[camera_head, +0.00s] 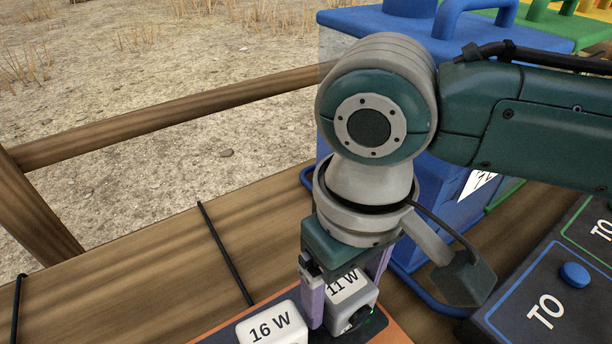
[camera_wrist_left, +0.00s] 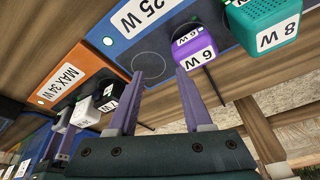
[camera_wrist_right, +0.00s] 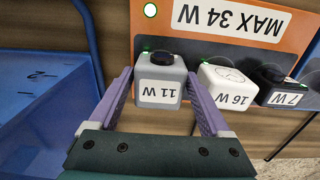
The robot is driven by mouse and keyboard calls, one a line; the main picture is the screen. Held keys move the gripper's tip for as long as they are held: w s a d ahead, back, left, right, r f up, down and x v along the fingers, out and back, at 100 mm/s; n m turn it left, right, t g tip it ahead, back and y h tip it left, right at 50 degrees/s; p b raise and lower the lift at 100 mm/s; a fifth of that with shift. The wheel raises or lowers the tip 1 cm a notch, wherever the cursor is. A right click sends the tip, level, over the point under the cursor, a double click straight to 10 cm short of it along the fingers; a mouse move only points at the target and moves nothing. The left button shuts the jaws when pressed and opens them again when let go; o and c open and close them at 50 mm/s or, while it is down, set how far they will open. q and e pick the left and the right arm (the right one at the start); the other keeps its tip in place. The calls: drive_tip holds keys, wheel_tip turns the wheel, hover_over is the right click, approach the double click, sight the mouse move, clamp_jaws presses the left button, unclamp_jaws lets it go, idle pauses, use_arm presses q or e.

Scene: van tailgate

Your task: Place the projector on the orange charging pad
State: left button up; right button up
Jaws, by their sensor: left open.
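The grey box labelled 11 W (camera_wrist_right: 160,85), with a round dark lens, looks like the projector. It sits at the left end of the orange charging pad (camera_wrist_right: 205,20) in the right wrist view, beside a white 16 W box (camera_wrist_right: 224,90) and a black 7 W box (camera_wrist_right: 285,88). My right gripper (camera_wrist_right: 160,90) is open, its fingers on either side of the grey box with small gaps. In the head view the grey box (camera_head: 347,298) stands upright between the right fingers (camera_head: 345,292). My left gripper (camera_wrist_left: 158,82) is open and empty, outside the head view.
A blue pad labelled 25 W (camera_wrist_left: 120,25) has a purple 6 W box (camera_wrist_left: 194,48) and a teal 8 W box (camera_wrist_left: 265,18) near its end. A blue crate (camera_head: 440,215) stands behind the right gripper. A dark panel (camera_head: 555,300) with a blue button is at right.

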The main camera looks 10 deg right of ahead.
sight(346, 286)
drive_tip(key=shift+r, duration=0.1)
wheel_tip(346, 286, up, 12)
drive_tip(key=p, duration=0.3)
drive_tip(key=s+a+f+t+y, duration=0.1)
drive_tip(key=s+a+f+y, duration=0.2)
drive_tip(key=s+a+y, duration=0.15)
use_arm(q)
wheel_tip(346, 286, up, 3)
drive_tip(key=shift+a+r, duration=0.1)
drive_tip(key=shift+r, duration=0.05)
use_arm(e)
drive_tip(key=s+d+f+m+t+h, duration=0.1)
drive_tip(key=s+d+h, duration=0.1)
drive_tip(key=s+d, duration=0.2)
drive_tip(key=s+d+f+m+t+h, duration=0.1)
drive_tip(key=s+d+h, duration=0.1)
drive_tip(key=d, duration=0.8)
drive_tip(key=shift+s+t, duration=0.3)
drive_tip(key=shift+s, duration=0.55)
use_arm(q)
drive_tip(key=shift+a, duration=0.1)
use_arm(e)
drive_tip(key=shift+a+f, duration=0.1)
drive_tip(key=shift+a, duration=0.05)
